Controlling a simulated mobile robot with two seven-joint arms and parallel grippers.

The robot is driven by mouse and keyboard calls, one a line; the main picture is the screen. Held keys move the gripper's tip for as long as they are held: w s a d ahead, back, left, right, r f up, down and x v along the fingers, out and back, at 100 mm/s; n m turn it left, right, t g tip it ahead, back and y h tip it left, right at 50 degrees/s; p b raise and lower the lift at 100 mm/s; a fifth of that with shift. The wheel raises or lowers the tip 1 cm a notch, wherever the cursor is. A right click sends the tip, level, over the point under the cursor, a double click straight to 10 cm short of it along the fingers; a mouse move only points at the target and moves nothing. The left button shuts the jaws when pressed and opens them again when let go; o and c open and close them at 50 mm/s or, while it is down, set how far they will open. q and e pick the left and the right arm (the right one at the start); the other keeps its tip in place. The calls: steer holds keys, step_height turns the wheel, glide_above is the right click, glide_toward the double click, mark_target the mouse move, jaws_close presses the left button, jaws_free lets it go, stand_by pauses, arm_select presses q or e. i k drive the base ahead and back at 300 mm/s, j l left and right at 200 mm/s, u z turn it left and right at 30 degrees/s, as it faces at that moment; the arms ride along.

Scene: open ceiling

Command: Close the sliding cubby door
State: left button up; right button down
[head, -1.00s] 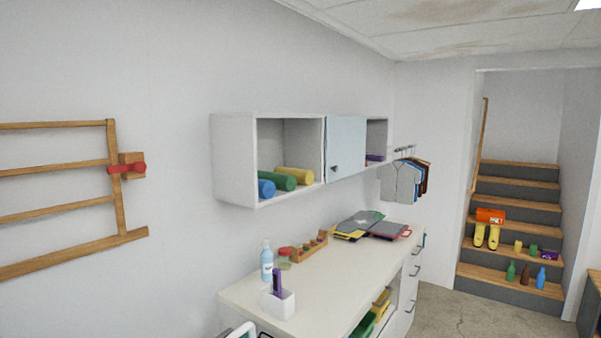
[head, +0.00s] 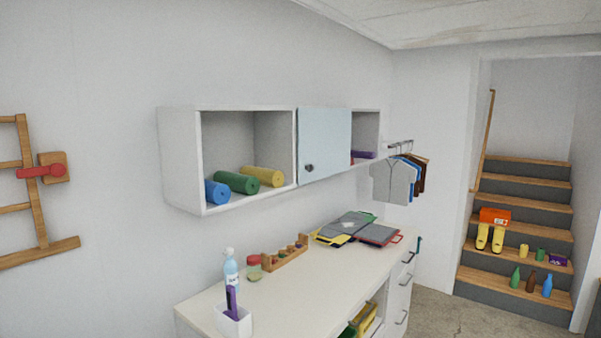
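The sliding cubby door (head: 325,142) is a pale blue panel with a small dark knob (head: 309,168) near its lower left. It hangs on the front of a white wall cubby (head: 180,160) and covers the middle of it. The left compartment is open and holds blue (head: 217,192), green (head: 236,182) and yellow (head: 262,176) rolls. A narrow opening at the right end shows purple items (head: 362,155). Neither of my grippers is in the head view.
A white counter (head: 290,290) below the cubby carries a spray bottle (head: 231,270), a jar, a wooden rack and folders (head: 345,228). Hanging clothes (head: 397,180) are right of the cubby. Stairs (head: 515,215) stand at the far right. Some floor shows before them.

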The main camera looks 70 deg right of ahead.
mark_target(324, 134)
steer(key=k+l+u, duration=0.1)
steer(key=l, duration=0.25)
steer(key=k+l+u, duration=0.1)
steer(key=l, duration=0.25)
steer(key=k+l, duration=0.4)
steer(key=l, duration=0.2)
steer(key=k+l+u, duration=0.1)
steer(key=l, duration=0.25)
steer(key=k+l, duration=0.25)
steer(key=i+l, duration=0.05)
steer(key=l, duration=0.05)
